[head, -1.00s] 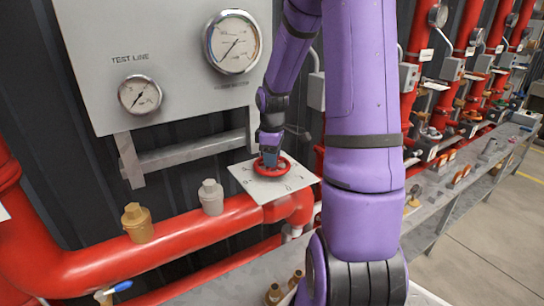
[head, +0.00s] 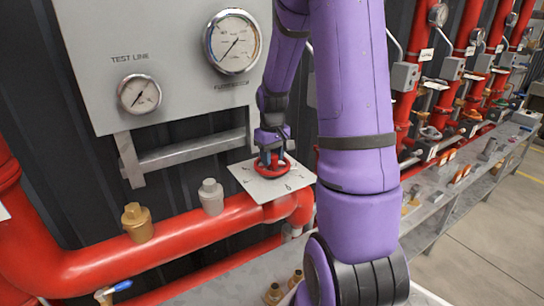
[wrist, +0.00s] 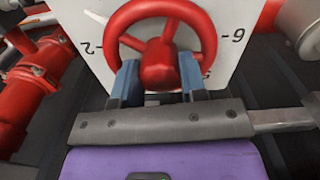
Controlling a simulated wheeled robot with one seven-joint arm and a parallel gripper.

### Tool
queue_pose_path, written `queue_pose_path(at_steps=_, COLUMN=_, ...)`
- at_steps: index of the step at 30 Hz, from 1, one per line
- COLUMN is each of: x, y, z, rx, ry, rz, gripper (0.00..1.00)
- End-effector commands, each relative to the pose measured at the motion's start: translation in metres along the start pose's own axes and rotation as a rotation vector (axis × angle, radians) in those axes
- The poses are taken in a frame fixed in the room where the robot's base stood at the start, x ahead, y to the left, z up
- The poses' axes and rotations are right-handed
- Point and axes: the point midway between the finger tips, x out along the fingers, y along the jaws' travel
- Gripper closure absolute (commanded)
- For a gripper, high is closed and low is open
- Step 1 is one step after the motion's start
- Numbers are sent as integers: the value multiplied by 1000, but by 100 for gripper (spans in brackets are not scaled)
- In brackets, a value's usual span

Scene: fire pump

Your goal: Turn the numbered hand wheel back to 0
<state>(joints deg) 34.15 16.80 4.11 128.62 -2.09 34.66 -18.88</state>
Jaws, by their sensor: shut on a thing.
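The red hand wheel (head: 271,171) sits on a white numbered plate (head: 246,178) above the red pipe. In the wrist view the wheel (wrist: 203,30) fills the upper middle, with a thick hub and spokes. A 2 shows on the plate (wrist: 228,75) at the wheel's left and a 6 at its right; both look turned. I cannot tell which number the wheel points to. My gripper (wrist: 158,82) is shut on the wheel, with one blue finger on each side of the hub at the near rim. In the head view my gripper (head: 271,154) reaches the wheel from above.
A grey panel with two gauges (head: 232,41) (head: 139,93) stands behind, with a bracket (head: 190,153) below it. Brass (head: 137,223) and grey (head: 211,197) fittings rise from the red pipe (head: 90,262) at the left. More red pipes and valves line the wall at the right.

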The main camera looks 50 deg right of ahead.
Motion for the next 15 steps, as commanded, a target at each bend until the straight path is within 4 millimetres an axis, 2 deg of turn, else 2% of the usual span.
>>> queue_pose_path(at_steps=9, x=0, y=0, z=0, rx=23, ry=2, rz=1, gripper=89)
queue_pose_path(at_steps=15, x=-1, y=0, z=-1, rx=247, ry=2, rz=1, gripper=89)
